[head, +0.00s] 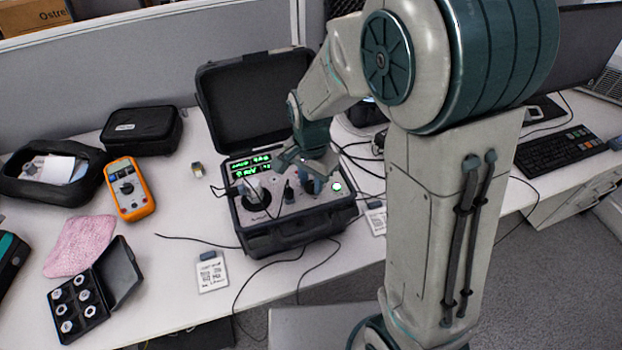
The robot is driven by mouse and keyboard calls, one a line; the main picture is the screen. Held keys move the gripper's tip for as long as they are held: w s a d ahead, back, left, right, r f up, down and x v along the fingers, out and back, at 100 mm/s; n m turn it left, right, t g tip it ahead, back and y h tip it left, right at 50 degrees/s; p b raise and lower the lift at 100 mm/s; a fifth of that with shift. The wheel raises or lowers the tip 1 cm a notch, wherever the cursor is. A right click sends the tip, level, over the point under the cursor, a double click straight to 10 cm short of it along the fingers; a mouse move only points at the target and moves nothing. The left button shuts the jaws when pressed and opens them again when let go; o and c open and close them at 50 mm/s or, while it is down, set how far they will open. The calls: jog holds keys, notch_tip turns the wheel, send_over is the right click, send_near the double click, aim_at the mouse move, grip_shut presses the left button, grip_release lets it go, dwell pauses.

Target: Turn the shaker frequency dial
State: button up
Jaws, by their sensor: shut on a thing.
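The shaker (297,235) is a black case standing open on the desk, with its lid (257,97) raised at the back. Its panel has a green-lit display (250,164), a round shaker head (254,198) at left, a small dark knob (289,192) and a lit green button (337,187) at right. My gripper (309,176) reaches down from above onto the right half of the panel, between the small knob and the green button. It is shut on a dial there; the fingers hide most of that dial, and its marking cannot be read.
An orange multimeter (129,188), a black pouch (142,131), a pink cloth (80,245) and an open box of small weights (80,305) lie left of the case. A label card (212,275) lies in front. Cables run around the case. A keyboard (560,149) is at right.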

aim_at(311, 184)
jog(key=m, duration=0.4)
jog(key=shift+r+p, duration=0.1)
jog(key=shift+p, duration=0.2)
jog(key=shift+a+m+p, duration=0.1)
jog(key=shift+m+p, duration=0.3)
jog(key=shift+m, duration=1.4)
jog(key=o, duration=1)
notch_tip(311, 184, up, 14)
jog(key=shift+f, duration=0.1)
